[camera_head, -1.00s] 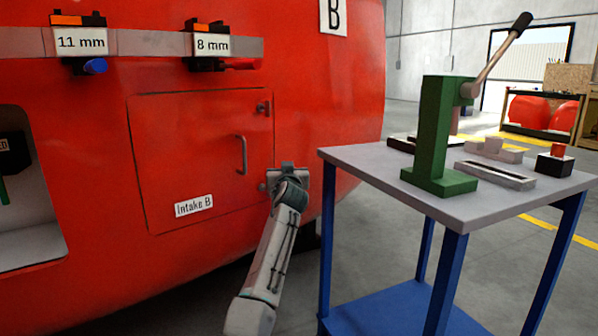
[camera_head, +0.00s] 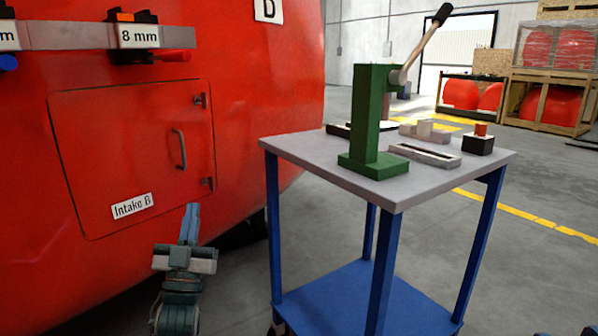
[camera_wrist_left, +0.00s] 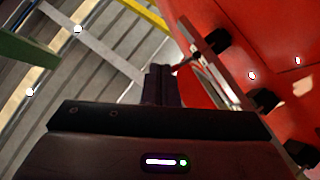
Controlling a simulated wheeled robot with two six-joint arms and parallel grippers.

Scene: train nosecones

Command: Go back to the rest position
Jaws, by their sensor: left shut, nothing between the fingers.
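My left gripper (camera_head: 191,208) is in the lower left of the head view, in front of the red nosecone (camera_head: 240,100) and below the Intake B door (camera_head: 140,150). Its blue fingers point up, shut and empty, apart from the door handle (camera_head: 179,148). In the left wrist view the fingers (camera_wrist_left: 161,72) are together with nothing between them. Small dark shapes at the bottom right edge of the head view may be part of my right arm; its jaws cannot be made out.
A blue cart (camera_head: 330,150) with a grey top stands right of my left gripper. It carries a green lever press (camera_head: 372,130), grey blocks and a black box with a red top (camera_head: 480,138). Open floor lies to the right; crates (camera_head: 545,100) stand behind.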

